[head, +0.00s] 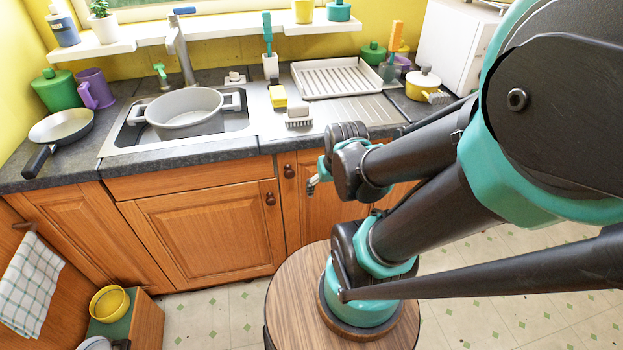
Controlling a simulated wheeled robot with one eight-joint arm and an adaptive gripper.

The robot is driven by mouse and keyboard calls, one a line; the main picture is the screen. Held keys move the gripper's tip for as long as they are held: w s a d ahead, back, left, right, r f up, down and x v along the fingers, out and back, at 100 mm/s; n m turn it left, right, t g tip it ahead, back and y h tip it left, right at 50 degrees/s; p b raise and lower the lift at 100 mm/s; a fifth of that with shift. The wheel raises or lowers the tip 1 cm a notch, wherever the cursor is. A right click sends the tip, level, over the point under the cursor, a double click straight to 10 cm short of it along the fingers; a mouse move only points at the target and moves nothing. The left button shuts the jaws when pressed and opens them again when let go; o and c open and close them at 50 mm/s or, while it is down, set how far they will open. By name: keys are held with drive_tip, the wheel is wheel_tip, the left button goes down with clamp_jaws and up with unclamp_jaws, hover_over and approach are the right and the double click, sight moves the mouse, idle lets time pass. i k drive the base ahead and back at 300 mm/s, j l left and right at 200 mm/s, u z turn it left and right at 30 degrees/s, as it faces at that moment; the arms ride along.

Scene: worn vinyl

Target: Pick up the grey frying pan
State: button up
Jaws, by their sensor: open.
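The grey frying pan (62,124) sits on the dark countertop at the far left, left of the sink. Its black handle points toward the counter's front edge, down and to the left. My gripper (313,182) is near the middle of the view, in front of the cabinet doors and near the counter's front edge. It is open, small in the picture and partly hidden by my wrist. It is well to the right of the pan and apart from it. Nothing shows in it.
A large grey two-handled pot (185,124) sits in the sink between my gripper and the pan. A green canister (57,90) and a purple mug (97,88) stand behind the pan. A tap (180,50) rises behind the sink. A round wooden surface (290,300) is below my arm.

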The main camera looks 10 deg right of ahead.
sight(64, 127)
drive_tip(key=u, duration=1.45)
